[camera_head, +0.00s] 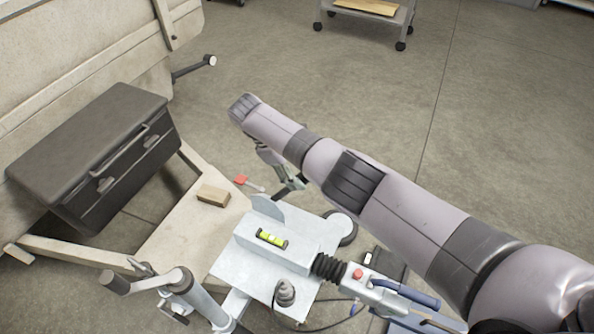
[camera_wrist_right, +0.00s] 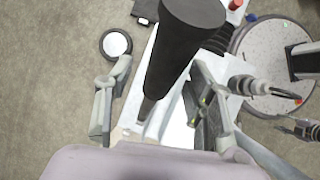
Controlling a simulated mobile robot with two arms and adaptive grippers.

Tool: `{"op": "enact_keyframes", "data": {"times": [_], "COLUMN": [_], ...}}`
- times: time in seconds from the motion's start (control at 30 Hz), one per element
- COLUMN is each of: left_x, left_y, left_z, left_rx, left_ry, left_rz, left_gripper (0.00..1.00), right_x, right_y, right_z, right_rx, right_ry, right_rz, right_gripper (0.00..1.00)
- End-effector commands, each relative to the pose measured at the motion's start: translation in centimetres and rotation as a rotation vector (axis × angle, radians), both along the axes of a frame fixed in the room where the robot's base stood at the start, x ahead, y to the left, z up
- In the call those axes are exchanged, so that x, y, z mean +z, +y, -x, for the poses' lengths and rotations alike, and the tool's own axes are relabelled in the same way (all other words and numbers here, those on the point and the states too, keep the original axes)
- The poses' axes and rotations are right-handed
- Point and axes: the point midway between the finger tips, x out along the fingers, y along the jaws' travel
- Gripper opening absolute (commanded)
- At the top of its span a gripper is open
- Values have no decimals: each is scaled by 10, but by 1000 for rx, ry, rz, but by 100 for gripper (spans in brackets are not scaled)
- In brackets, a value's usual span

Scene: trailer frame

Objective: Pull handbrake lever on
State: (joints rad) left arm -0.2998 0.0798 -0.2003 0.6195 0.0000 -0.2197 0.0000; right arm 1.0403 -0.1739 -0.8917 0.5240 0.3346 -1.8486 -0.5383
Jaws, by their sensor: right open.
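The handbrake lever shows in the right wrist view as a thick black grip (camera_wrist_right: 178,60) on a thinner grey shaft, standing up toward the camera from the pale drawbar plate. My right gripper (camera_wrist_right: 160,85) is open, with one finger on each side of the lever. Whether either finger touches it I cannot tell. In the head view my right gripper (camera_head: 283,174) is above the far side of the drawbar plate (camera_head: 228,262), partly behind my right arm. My arm and gripper hide most of the lever there. My left gripper is out of view.
A black toolbox (camera_head: 100,150) stands at left by the trailer wall. A wood block (camera_head: 213,195) lies on the beam, and a green spirit level (camera_head: 271,238) on the plate. A black bellows (camera_head: 328,267) and a crank handle (camera_head: 150,280) are in front.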

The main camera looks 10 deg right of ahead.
Motion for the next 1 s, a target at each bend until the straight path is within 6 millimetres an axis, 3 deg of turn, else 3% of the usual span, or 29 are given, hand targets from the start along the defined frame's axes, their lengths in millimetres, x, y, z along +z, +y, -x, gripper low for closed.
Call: {"op": "enact_keyframes", "data": {"times": [0.17, 0.53, 1.0], "left_x": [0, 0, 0], "left_y": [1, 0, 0], "left_z": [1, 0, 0], "left_rx": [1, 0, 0], "left_ry": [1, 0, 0], "left_rz": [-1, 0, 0], "left_gripper": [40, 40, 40], "right_x": [10, 59, 65], "right_y": [6, 33, 36], "right_z": [-2, -11, -12], "right_rx": [0, 1, 1], "right_ry": [0, -2, 0], "right_rz": [0, 0, -1], "right_gripper": [49, 49, 49]}}
